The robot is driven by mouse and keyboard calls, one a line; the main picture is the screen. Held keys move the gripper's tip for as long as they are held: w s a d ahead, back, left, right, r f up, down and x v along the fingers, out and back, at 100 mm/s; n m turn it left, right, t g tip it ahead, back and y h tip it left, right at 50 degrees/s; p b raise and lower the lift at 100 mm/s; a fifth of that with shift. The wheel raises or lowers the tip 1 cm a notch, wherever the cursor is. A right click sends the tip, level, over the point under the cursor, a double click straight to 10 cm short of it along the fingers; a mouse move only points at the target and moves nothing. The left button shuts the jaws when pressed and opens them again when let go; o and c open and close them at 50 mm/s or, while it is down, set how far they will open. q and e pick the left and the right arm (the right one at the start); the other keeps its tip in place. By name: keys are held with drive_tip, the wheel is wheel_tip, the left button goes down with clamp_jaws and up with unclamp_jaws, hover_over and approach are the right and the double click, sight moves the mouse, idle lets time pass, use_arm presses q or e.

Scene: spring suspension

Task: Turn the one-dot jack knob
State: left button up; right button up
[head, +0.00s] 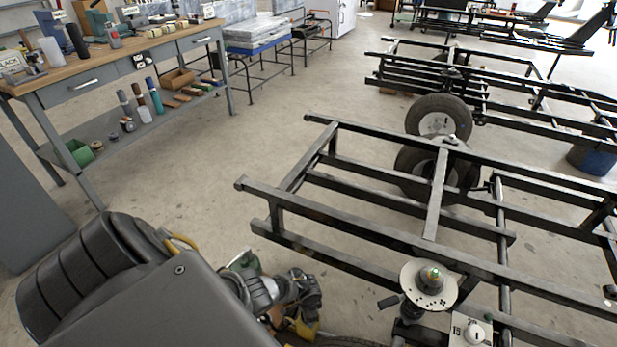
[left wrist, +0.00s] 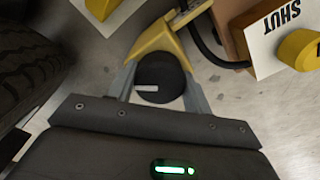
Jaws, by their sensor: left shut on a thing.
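In the left wrist view my left gripper (left wrist: 161,92) is shut on a round black knob (left wrist: 160,70), with one pale finger on each side of it. The knob carries a short white bar on its face. No dots can be made out on it, so I cannot tell from marks which jack knob it is. A yellow bracket (left wrist: 156,38) stands right beside the knob. In the head view my left arm covers the lower left, and the knob in the grip cannot be made out there. My right gripper is not in view.
A black frame (head: 330,215) fills the right. A round disc (head: 428,290) and a dial plate (head: 470,330) stand at its front. A workbench (head: 150,42) is behind.

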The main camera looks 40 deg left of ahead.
use_arm(q)
drive_tip(key=m, duration=0.4)
drive_tip(key=shift+m+b, duration=0.4)
drive_tip(key=shift+m, duration=0.6)
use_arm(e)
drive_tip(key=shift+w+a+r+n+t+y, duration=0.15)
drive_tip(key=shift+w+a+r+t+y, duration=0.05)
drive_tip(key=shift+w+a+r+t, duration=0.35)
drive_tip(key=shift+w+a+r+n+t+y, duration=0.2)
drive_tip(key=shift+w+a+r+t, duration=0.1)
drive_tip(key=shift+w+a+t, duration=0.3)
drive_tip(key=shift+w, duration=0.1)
use_arm(q)
drive_tip(key=o, duration=1)
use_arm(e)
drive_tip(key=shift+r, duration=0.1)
